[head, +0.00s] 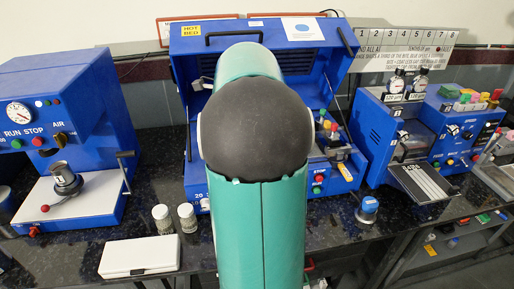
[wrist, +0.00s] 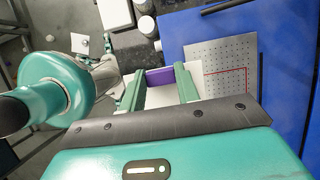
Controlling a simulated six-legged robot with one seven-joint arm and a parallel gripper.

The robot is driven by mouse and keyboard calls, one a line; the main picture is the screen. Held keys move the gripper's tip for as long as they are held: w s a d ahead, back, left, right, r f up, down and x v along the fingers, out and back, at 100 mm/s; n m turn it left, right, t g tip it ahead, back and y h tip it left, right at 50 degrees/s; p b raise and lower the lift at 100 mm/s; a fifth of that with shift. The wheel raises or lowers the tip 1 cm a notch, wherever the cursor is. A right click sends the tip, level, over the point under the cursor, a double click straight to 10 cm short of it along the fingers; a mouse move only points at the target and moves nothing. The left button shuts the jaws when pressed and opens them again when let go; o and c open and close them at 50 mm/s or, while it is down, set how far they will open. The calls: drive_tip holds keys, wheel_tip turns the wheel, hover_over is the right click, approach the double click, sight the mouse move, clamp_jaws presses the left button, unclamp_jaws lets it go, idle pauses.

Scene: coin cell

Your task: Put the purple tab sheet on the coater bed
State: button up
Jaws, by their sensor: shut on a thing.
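In the wrist view my gripper (wrist: 159,72) is shut on the purple tab sheet, a pale sheet with a purple tab (wrist: 181,71) between the two green fingers. Pale sheet also shows right of the right finger, beside the bed's left edge. The coater bed (wrist: 222,52) is a grey perforated plate with a red corner line, just right of the fingers in the wrist view. I cannot tell whether the sheet touches the bed. In the head view my arm hides the gripper, the sheet and the bed.
The blue hot-bed machine (head: 187,48) with a raised lid stands behind my arm. Two jars (head: 161,218) and a white box (head: 140,257) stand at its front left. A blue press (head: 95,110) is left, other blue machines (head: 378,125) right. A small blue-lidded pot (head: 368,209) sits front right.

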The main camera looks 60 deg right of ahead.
drive_tip(key=w+d+f, duration=0.1)
drive_tip(key=d+f, duration=0.2)
drive_tip(key=d, duration=0.1)
drive_tip(key=w+d+f, duration=0.2)
drive_tip(key=d+f, duration=0.1)
drive_tip(key=d, duration=0.1)
drive_tip(key=w+d+f, duration=0.1)
drive_tip(key=d+f, duration=0.2)
drive_tip(key=d, duration=0.2)
drive_tip(key=shift+w+f, duration=0.1)
drive_tip(key=shift+w, duration=0.3)
drive_tip(key=shift+w+d+f, duration=0.1)
drive_tip(key=shift+d+f, duration=0.2)
drive_tip(key=shift+f, duration=1.6)
drive_tip(key=o, duration=0.9)
drive_tip(key=shift+f, duration=0.15)
drive_tip(key=shift+o, duration=0.3)
